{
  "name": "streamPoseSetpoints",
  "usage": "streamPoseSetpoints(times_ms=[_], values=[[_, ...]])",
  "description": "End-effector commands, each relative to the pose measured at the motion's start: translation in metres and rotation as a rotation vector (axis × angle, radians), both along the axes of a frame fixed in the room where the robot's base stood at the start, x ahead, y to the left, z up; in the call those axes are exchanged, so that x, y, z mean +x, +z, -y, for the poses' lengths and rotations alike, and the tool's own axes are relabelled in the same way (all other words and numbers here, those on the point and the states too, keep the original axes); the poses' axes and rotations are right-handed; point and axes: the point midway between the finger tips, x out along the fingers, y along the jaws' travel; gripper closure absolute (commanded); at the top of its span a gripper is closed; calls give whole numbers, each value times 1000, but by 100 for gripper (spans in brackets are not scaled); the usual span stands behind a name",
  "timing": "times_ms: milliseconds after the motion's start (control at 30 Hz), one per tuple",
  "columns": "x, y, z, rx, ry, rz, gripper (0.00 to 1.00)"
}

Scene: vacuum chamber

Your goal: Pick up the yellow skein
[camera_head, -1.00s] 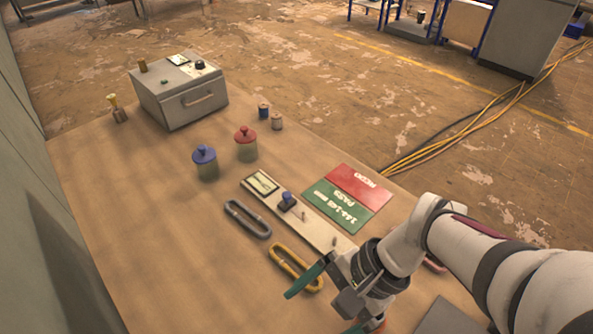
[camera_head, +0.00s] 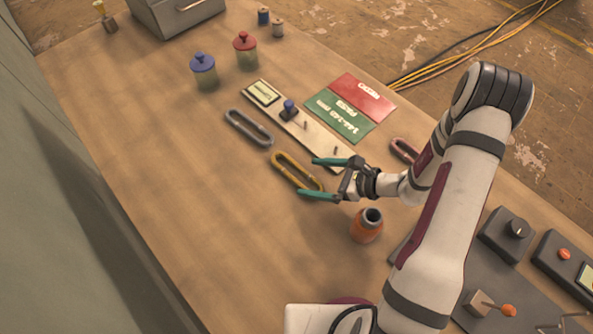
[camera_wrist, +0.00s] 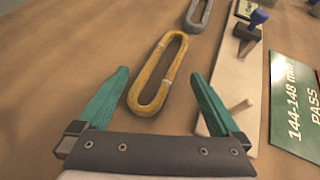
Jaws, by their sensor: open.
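The yellow skein (camera_head: 283,167) is a long flat loop lying on the table, with pale ties around it. My gripper (camera_head: 309,178) is open, its two teal fingers at the skein's near end, pointing along it. In the wrist view the skein (camera_wrist: 151,87) lies ahead and between the two fingers (camera_wrist: 160,85), its near end closest to me. No contact with it is visible, and nothing is held.
A grey skein (camera_head: 240,124) lies beyond the yellow one. A pale gauge board (camera_head: 318,143) with a blue-knobbed stamp and pegs runs close on the right. Bare table lies to the left.

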Motion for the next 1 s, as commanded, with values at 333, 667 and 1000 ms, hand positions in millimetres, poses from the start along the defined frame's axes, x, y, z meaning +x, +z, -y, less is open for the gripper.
streamPoseSetpoints(times_ms=[333, 667, 1000], values=[[10, -14, -24, 0, -1, 0, 0], [10, -14, -24, 0, 0, -1, 50], [10, -14, -24, -1, 1, -1, 92]])
